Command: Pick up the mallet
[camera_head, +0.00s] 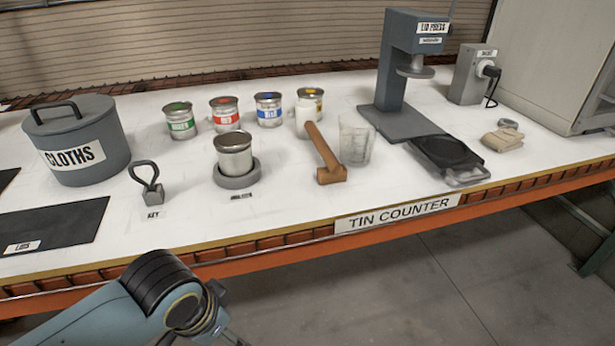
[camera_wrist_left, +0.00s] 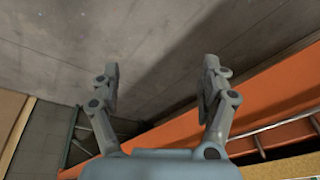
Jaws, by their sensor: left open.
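The wooden mallet (camera_head: 327,156) is on the white counter in the middle of the head view. Its handle points up and back to the left, and its head (camera_head: 331,175) is toward the counter's front. It is close to a clear glass beaker on its right. My left arm comes in at the lower left of the head view, in front of the counter edge and away from the mallet. In the left wrist view, my left gripper (camera_wrist_left: 163,82) is open and empty, with floor and the orange counter beam behind it. My right gripper is not in view.
The lid press (camera_head: 393,75) stands to the right. Counter front near the mallet is clear.

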